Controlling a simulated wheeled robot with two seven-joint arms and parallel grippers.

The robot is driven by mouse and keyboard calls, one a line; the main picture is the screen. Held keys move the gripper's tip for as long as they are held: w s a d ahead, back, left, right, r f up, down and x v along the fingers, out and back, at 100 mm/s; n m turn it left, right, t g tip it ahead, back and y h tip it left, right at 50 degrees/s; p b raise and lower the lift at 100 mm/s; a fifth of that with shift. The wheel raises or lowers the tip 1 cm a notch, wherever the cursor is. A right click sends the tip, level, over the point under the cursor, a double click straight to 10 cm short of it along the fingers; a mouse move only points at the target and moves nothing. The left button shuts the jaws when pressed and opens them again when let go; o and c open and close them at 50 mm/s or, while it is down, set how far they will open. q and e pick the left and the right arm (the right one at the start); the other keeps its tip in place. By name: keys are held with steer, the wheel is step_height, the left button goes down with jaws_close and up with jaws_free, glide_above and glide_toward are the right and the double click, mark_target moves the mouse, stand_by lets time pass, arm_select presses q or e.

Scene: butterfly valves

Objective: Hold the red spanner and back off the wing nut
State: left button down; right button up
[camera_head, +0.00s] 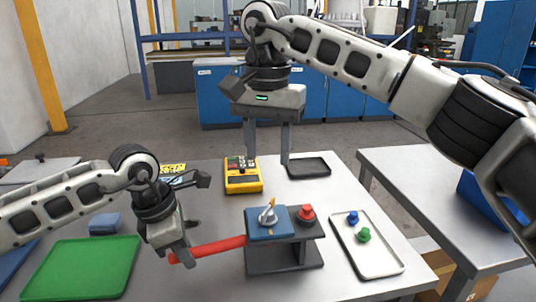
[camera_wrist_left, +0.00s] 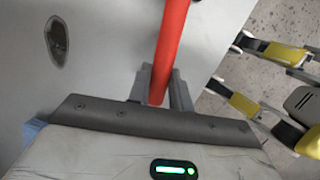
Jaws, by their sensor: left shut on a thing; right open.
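The red spanner (camera_head: 215,248) lies nearly level, its right end at the left side of the blue-topped block (camera_head: 259,234). I cannot tell whether it touches or grips anything there. My left gripper (camera_head: 182,257) is shut on the spanner near its left end; the left wrist view shows the red handle (camera_wrist_left: 171,45) between the fingers (camera_wrist_left: 160,88). A silvery fitting, seemingly the wing nut (camera_head: 266,216), with a yellow pointer stands on the blue top. My right gripper (camera_head: 268,150) is open and empty behind the block, its fingers pointing down.
A red knob (camera_head: 306,213) sits on the dark stand (camera_head: 284,262). A yellow meter (camera_head: 242,180) and a black tray (camera_head: 309,167) lie behind it. A white tray (camera_head: 385,262) holds blue and green knobs on the right.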

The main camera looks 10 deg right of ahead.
arm_select(q)
steer(key=c, duration=1.3)
jaws_free()
steer(key=shift+r, duration=0.1)
steer(key=shift+r+p, duration=1.75)
steer(key=shift+r, duration=1.7)
